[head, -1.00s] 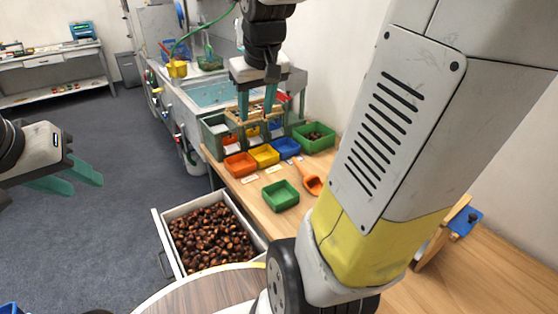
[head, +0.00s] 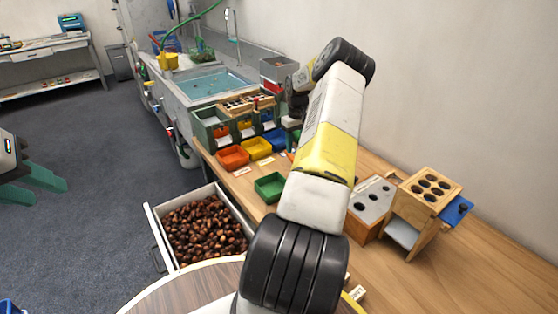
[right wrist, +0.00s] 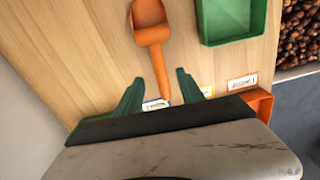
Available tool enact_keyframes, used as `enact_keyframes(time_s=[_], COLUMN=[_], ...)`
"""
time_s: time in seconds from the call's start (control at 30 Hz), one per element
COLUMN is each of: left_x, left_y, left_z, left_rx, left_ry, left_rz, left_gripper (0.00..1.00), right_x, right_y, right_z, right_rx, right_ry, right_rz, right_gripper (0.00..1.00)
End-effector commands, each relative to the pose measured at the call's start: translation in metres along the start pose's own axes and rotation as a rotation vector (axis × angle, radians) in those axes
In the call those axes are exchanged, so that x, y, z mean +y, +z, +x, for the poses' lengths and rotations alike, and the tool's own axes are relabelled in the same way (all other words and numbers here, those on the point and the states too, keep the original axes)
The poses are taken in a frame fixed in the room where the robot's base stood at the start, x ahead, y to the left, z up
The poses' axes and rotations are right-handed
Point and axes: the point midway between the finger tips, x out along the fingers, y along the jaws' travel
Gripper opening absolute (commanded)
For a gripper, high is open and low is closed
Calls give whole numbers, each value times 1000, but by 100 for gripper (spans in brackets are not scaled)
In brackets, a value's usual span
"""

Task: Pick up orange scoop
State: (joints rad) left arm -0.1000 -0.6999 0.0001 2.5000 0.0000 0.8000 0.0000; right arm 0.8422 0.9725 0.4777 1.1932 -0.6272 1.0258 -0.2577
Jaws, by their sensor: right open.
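The orange scoop (right wrist: 150,35) lies on the wooden table in the right wrist view, its bowl at the top and its handle pointing down toward my right gripper (right wrist: 160,78). My right gripper is open, with one green finger on each side of the handle's end in the picture. I cannot tell whether the fingers are level with the handle or above it. In the head view my right arm hides most of the scoop's area and the gripper. My left gripper (head: 38,186) is open and empty at the left edge, above the floor.
A green tray (head: 270,187) lies beside the scoop. Orange (head: 233,157), yellow (head: 257,148) and blue trays stand behind it. A drawer of chestnuts (head: 205,232) is open in front. A wooden stand with holes (head: 425,195) is at the right.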

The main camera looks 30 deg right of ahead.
Motion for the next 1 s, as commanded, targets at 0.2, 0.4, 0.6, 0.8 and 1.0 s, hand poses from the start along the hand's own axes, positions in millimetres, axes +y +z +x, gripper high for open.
enact_keyframes(time_s=[0.2, 0.4, 0.6, 0.8, 1.0], left_x=[0, 0, 0, 0, 0], left_y=[0, 0, 0, 0, 0], left_z=[0, 0, 0, 0, 0], left_rx=[0, 0, 0, 0, 0], left_ry=[0, 0, 0, 0, 0], left_rz=[0, 0, 0, 0, 0], left_gripper=[36, 36, 36, 36, 36], right_x=[4, 2, 1, 1, 1], right_y=[3, 4, 4, 3, 3], right_z=[27, 52, 79, 85, 85], right_rx=[-5, -5, -3, -3, -3], right_ry=[-6, -8, -6, -4, -5], right_rz=[7, 6, 7, 7, 6], right_gripper=[45, 45, 45, 45, 28])
